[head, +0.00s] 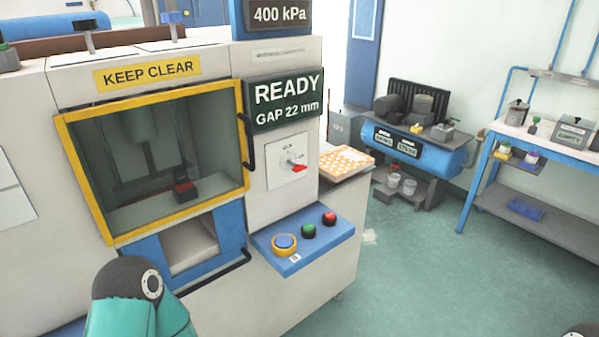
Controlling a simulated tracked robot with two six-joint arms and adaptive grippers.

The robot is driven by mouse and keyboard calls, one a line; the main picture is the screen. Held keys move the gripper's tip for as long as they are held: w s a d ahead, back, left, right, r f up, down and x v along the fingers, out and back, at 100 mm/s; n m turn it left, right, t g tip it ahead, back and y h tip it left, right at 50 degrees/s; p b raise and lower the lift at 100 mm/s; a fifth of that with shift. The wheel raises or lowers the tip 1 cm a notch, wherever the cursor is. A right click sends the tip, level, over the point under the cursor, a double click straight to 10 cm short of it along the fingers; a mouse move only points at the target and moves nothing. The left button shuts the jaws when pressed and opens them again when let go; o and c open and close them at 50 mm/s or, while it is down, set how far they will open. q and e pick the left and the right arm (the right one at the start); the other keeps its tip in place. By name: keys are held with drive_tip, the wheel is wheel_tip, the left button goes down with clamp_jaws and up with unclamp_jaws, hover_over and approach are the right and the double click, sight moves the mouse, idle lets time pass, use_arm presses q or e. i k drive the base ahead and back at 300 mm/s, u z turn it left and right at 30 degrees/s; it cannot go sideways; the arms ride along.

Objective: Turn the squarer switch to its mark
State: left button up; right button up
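A rotary switch with a red-tipped pointer (297,167) sits on a white plate (280,175) on the front of the large pale machine (285,210). The plate is below the dark READY, GAP 22 mm display. The pointer's red tip points down and to the right. Small print and marks surround it, too small to read. No name on the machine shows whether it is the squarer. A teal and black part of my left arm is at the lower left, apart from the switch. Neither gripper shows.
A yellow-framed window (150,225) with a black handle (247,142) is left of the switch. Below the switch, a blue shelf (290,262) with blue, green and red buttons juts out. Right of the machine are a blue tank (430,150), a blue-framed bench (480,165) and open floor.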

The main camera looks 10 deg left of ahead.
sight(298, 167)
drive_tip(key=u, duration=0.05)
drive_tip(key=i, duration=0.9)
drive_tip(key=z, duration=0.1)
